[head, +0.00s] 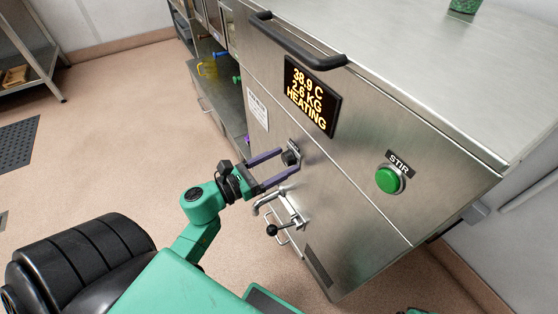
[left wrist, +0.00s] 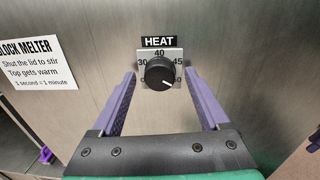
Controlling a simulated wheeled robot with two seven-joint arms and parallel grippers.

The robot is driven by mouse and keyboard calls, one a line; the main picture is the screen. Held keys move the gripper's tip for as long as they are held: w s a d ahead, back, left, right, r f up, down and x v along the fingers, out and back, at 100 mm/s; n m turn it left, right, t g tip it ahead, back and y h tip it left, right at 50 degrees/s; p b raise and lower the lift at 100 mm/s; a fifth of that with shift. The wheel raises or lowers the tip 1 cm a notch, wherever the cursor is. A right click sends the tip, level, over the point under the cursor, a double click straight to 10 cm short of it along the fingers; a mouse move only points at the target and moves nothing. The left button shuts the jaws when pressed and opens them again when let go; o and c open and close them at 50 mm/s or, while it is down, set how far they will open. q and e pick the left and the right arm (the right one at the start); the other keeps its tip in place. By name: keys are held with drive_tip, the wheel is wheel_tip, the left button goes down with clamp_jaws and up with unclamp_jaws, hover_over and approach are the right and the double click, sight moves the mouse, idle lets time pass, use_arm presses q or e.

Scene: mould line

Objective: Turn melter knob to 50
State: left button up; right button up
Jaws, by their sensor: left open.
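The melter's black HEAT knob (left wrist: 160,72) sits on a square dial plate (left wrist: 174,54) on the steel front panel. The knob's white mark points to the lower right, towards a partly hidden number ending in 0. My left gripper (left wrist: 160,76) is open, its purple fingers on either side of the knob, with gaps visible in the wrist view. In the head view the left gripper (head: 290,160) reaches the knob (head: 289,157). My right gripper is out of view.
The melter display (head: 312,95) reads 38.9 C, 2.6 KG, HEATING. A green STIR button (head: 389,180) is on the right of the panel. A tap with a lever (head: 283,222) projects just below the gripper. A handle (head: 297,42) runs along the top edge. Open floor lies left.

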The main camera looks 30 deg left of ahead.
use_arm(q)
drive_tip(key=v, duration=1.4)
drive_tip(key=shift+s, duration=0.3)
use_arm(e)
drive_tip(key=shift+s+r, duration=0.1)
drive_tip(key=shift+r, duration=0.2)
use_arm(q)
drive_tip(key=shift+a, duration=0.1)
